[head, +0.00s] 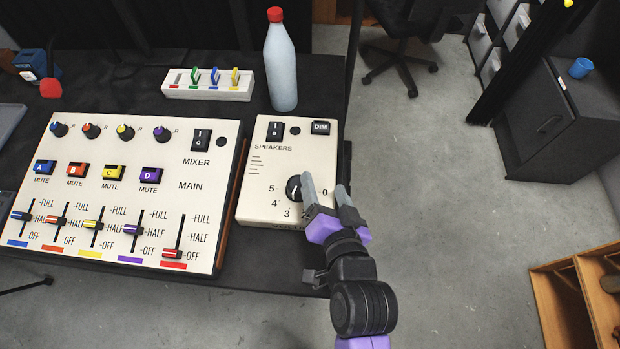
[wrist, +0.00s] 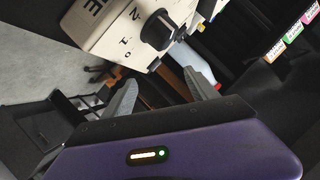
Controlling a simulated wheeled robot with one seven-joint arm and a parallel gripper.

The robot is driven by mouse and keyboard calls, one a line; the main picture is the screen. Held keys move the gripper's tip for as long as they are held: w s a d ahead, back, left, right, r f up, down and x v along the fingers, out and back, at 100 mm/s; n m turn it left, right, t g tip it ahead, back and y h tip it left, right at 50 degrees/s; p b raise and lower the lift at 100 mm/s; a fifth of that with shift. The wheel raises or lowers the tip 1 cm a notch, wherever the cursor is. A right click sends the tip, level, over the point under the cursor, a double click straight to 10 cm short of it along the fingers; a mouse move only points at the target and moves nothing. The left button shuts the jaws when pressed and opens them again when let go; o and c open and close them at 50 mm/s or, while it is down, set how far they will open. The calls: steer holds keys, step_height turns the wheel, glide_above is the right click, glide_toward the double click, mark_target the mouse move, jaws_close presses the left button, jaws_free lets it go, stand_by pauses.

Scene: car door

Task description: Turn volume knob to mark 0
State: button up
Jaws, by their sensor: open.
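The black volume knob (head: 294,188) sits on the cream speakers box (head: 262,165), with marks 5, 4, 3 and 0 readable around it in the head view. My gripper (head: 328,188) is open at the box's right side, its left finger close to the knob's right edge. In the head view this finger and my wrist cover part of the dial. In the wrist view the knob (wrist: 158,30) stands above and beyond my open fingers (wrist: 165,85), with nothing between them. Marks 2, 1 and 0 show beside it there.
The mixer panel (head: 110,190) with its sliders stands left of the speakers box. A bottle with a red cap (head: 281,70) and a small white block with coloured switches (head: 208,84) stand behind. Open floor (head: 440,180) lies to the right of the table.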

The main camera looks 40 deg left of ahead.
mark_target(298, 184)
steer(key=a+n+g, duration=0.1)
steer(key=a+g, duration=0.1)
steer(key=a, duration=0.2)
steer(key=a+r+n+g, duration=0.1)
steer(key=a+g, duration=0.1)
steer(key=a, duration=0.3)
steer(key=a+r+n+g+h, duration=0.1)
steer(key=a+n+g, duration=0.1)
steer(key=a, duration=0.3)
steer(key=shift+w+r+g, duration=0.1)
steer(key=shift+r+g, duration=0.15)
steer(key=shift+g, duration=0.05)
steer(key=shift+s+a+f+g+h, duration=0.1)
steer(key=shift+s+f+g+h, duration=0.2)
steer(key=shift+g+h, duration=0.4)
steer(key=shift+s+d+n+h, duration=0.15)
steer(key=shift+d+n+h, duration=0.2)
steer(key=shift+h, duration=0.65)
steer(key=d+h, duration=0.2)
steer(key=d+r+g+h, duration=0.1)
steer(key=d, duration=0.1)
steer(key=d+r+m+h, duration=0.1)
steer(key=d+h, duration=0.1)
steer(key=shift+d+g+h, duration=0.25)
steer(key=shift+g+h, duration=0.05)
steer(key=shift+d+f, duration=0.15)
step_height(298, 184, down, 7)
steer(key=shift+f, duration=0.15)
